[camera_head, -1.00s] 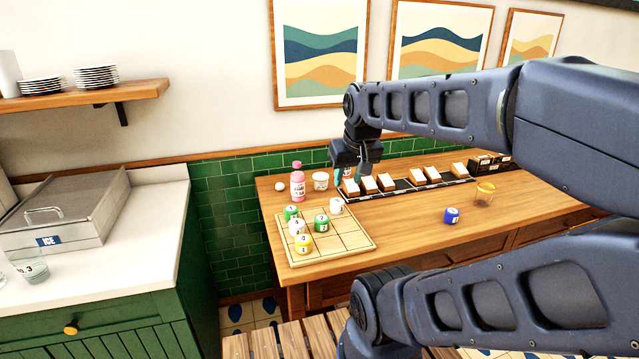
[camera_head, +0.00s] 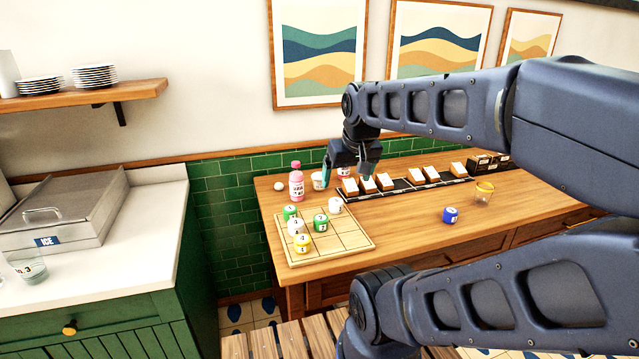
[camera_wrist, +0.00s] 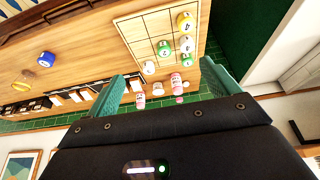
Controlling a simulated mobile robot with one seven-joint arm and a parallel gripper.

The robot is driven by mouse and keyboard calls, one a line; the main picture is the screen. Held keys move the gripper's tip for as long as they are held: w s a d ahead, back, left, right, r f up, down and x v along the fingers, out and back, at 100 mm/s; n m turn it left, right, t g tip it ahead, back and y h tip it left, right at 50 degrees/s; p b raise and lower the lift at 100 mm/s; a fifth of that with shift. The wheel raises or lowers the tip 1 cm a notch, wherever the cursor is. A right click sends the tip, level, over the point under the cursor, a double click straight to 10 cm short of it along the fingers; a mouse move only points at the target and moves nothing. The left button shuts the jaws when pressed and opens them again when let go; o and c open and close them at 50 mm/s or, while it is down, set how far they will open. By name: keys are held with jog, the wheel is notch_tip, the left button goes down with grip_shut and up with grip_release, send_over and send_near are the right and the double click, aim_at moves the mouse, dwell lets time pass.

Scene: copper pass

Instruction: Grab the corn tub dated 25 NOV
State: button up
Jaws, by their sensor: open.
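A small white tub (camera_head: 318,181) stands at the back left of the wooden table, just right of a pink bottle (camera_head: 297,185). Its lettering is too small to read, so I cannot tell its contents or date. A second pink-and-white container (camera_head: 344,173) is partly hidden behind my gripper. My gripper (camera_head: 349,173) is open, close to the white tub on its right side. In the wrist view, my gripper (camera_wrist: 162,78) has its teal fingers spread, with the white tub (camera_wrist: 158,89) and the pink bottle (camera_wrist: 175,82) seen between them.
A gridded board (camera_head: 345,240) with several numbered pieces lies in front of the bottle. A black rack of white-topped blocks (camera_head: 415,181) runs along the back. A blue piece (camera_head: 450,215) and a glass (camera_head: 484,191) stand right. A white ball (camera_head: 278,186) sits back left.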

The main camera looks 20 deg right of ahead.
jog(key=m+g+h, duration=0.1)
jog(key=m+g, duration=0.2)
jog(key=m, duration=0.6)
send_over(319, 175)
jog(key=s, duration=0.2)
jog(key=f, duration=1.9)
jog(key=shift+w+a+f, duration=0.15)
jog(key=shift+w+a, duration=0.1)
jog(key=shift+a, duration=0.15)
jog(key=shift+w+f, duration=0.15)
jog(key=shift+f, duration=0.35)
jog(key=f, duration=0.6)
jog(key=w+d+f, duration=0.1)
jog(key=f, duration=0.3)
jog(key=shift+d, duration=0.1)
jog(key=c, duration=1.1)
